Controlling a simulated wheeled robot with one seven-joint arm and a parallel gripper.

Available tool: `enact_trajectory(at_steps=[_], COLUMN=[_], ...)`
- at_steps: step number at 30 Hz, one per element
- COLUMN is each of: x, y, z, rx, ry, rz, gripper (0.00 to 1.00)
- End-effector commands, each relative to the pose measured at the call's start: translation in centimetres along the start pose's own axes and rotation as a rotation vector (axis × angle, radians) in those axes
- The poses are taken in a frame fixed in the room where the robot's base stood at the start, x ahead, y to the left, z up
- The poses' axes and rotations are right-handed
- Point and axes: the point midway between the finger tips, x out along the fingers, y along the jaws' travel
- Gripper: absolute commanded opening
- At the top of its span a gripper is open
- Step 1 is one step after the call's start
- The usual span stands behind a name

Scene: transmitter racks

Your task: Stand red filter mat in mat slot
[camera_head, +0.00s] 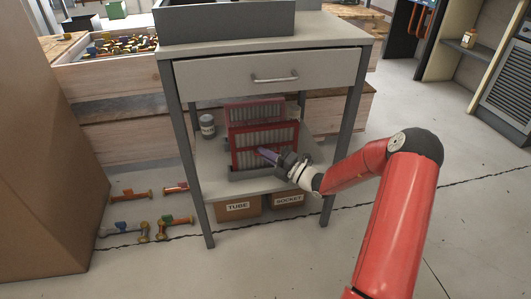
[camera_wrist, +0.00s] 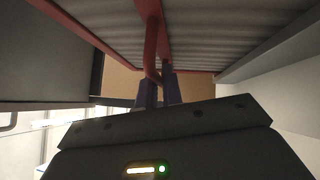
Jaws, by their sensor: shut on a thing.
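The red filter mat (camera_head: 280,136), a red frame with pale grey pleats, stands roughly upright on the cart's lower shelf. My gripper (camera_head: 268,156) reaches in from the right at its front. In the wrist view my gripper's two purple fingers (camera_wrist: 158,82) are shut on the mat's red handle bar, and the mat's pleated face (camera_wrist: 220,30) fills the top. A low grey holder (camera_head: 248,174) at the mat's foot looks like the mat slot. Whether the mat's lower edge sits inside it cannot be told. Another red-framed pleated panel (camera_head: 253,111) shows behind and above.
The grey cart's drawer (camera_head: 268,78) overhangs the shelf, with legs at either side. A small grey tin (camera_head: 207,126) stands left on the shelf. Boxes marked TUBE (camera_head: 237,208) and SOCKET (camera_head: 288,200) sit beneath. Several valve fittings (camera_head: 165,228) lie on the floor at left.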

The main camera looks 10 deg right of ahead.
Motion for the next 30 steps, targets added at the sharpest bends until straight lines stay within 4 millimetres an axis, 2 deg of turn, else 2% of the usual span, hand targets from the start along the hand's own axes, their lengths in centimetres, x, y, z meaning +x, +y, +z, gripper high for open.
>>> enact_trajectory(at_steps=[12,13,18,19,26,30], x=[0.0,0.0,0.0,0.0,-0.1,-1.4], y=[-0.2,-0.2,-0.2,-0.2,-0.3,-0.2], z=[-0.1,0.0,-0.1,-0.1,-0.1,0.0], rx=[-0.001,-0.001,-0.001,-0.001,0.000,0.001], ry=[0.000,0.000,0.000,0.000,0.000,-0.002], rz=[0.002,0.002,0.001,0.001,-0.001,-0.001], gripper=[0.00,0.09,0.31,0.33,0.33,0.33])
